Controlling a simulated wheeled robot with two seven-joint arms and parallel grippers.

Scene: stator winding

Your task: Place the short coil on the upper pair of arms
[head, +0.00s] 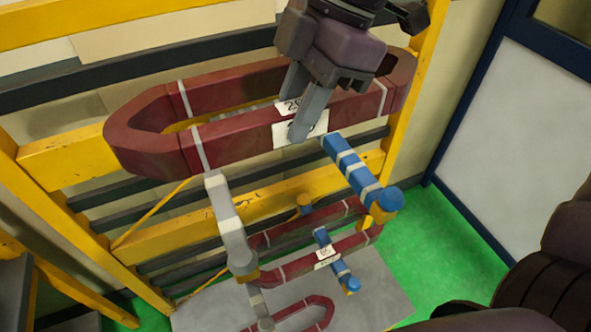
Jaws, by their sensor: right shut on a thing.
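A dark red coil (240,142) with white bands and a white label is a long closed loop across the upper middle of the head view. My right gripper (301,108) comes down from above and is shut on the coil's near long side, by the label. Below the coil, the upper pair of arms shows: a blue arm (358,172) with white bands on the right and a grey arm (229,220) on the left. The coil covers their far ends, and I cannot tell whether it touches them. My left gripper is not in view.
A lower blue arm (335,257) and a lower red coil (300,268) sit beneath. Another red coil (322,305) lies lower, over the grey plate (375,290). A yellow frame (60,163) stands behind. Green floor (445,245) is clear at right.

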